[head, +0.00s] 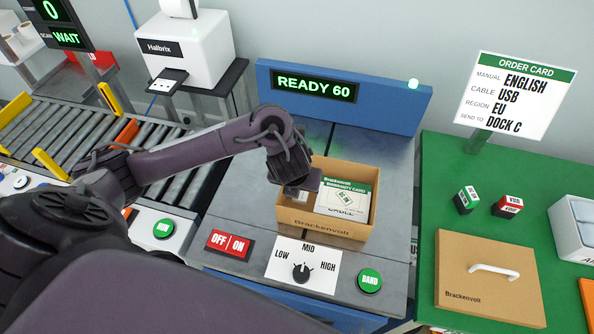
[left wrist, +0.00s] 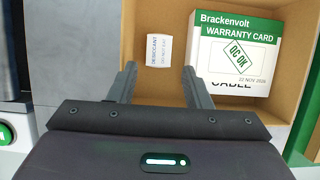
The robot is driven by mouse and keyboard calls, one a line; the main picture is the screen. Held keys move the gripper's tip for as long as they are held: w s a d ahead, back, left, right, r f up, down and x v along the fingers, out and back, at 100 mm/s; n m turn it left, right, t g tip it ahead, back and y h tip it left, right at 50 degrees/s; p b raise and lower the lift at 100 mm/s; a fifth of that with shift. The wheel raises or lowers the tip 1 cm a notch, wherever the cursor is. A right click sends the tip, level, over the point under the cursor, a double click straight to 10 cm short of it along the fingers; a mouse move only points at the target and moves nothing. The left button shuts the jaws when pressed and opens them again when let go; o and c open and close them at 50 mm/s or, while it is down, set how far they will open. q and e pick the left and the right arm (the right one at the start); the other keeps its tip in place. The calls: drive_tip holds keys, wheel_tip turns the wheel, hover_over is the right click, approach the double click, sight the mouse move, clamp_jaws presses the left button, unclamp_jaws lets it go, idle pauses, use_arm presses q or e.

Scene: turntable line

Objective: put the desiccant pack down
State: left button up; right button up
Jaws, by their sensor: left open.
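The desiccant pack (left wrist: 159,51) is a small white packet with grey print. It lies on the floor of the open cardboard box, beside the warranty card. My left gripper (left wrist: 160,72) is open, its two fingers apart on either side of the pack's near end. It appears apart from the pack. In the head view my left gripper (head: 303,188) reaches into the left side of the Brackenvolt box (head: 320,222), and part of the pack shows beside it. The white and green warranty card (head: 343,197) lies in the box on top of a item marked cable. My right gripper is not in view.
The box stands on a grey bench with a blue READY 60 display (head: 314,86) behind it. In front are an OFF/ON switch (head: 229,244), a dial (head: 302,271) and a BAND button (head: 369,281). A green table with a box lid (head: 488,278) is at right.

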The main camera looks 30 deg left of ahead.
use_arm(q)
drive_tip(key=p+v, duration=0.2)
drive_tip(key=v, duration=0.3)
drive_tip(key=shift+w, duration=0.1)
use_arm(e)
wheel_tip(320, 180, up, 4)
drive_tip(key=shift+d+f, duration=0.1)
